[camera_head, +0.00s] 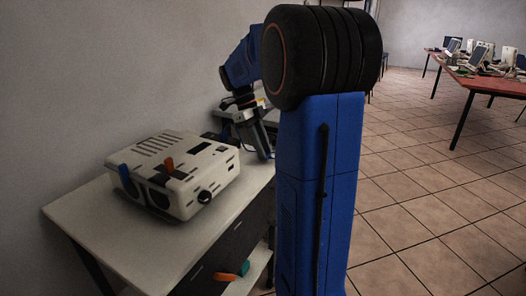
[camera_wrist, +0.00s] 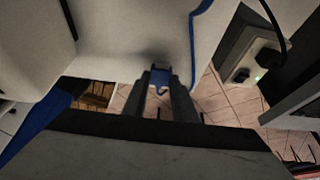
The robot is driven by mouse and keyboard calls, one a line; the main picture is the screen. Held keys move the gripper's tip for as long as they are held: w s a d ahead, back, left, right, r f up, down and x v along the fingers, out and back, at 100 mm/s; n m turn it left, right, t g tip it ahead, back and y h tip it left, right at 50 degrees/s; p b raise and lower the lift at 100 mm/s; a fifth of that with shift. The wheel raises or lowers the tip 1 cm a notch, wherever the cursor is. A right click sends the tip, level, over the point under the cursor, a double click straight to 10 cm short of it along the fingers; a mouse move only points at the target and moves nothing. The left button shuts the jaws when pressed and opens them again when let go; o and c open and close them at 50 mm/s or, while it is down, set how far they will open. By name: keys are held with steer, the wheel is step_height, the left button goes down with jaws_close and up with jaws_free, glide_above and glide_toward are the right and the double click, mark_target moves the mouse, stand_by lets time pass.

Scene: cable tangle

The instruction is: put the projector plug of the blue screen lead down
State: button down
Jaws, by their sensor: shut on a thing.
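My gripper (camera_wrist: 164,98) is shut on a small blue plug (camera_wrist: 160,76), seen between the fingertips in the wrist view. Which end of the lead it is, I cannot tell. A blue lead (camera_wrist: 193,45) runs over the pale surface beside the fingers. In the head view my gripper (camera_head: 262,150) hangs at the far end of the white table (camera_head: 150,247), beyond the projector. The plug is too small to make out there.
An orange and green item (camera_head: 233,272) shows low at the table's open side. Dark items lie behind the projector. A pale box with a green light (camera_wrist: 250,58) is right in the wrist view. The table front is clear. A red table (camera_head: 485,84) with computers stands far right.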

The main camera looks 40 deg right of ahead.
steer(key=shift+f, duration=0.45)
steer(key=shift+f, duration=0.1)
steer(key=c, duration=1.4)
jaws_free()
steer(key=shift+c, duration=0.2)
steer(key=v, duration=1.2)
steer(key=shift+s+a, duration=0.1)
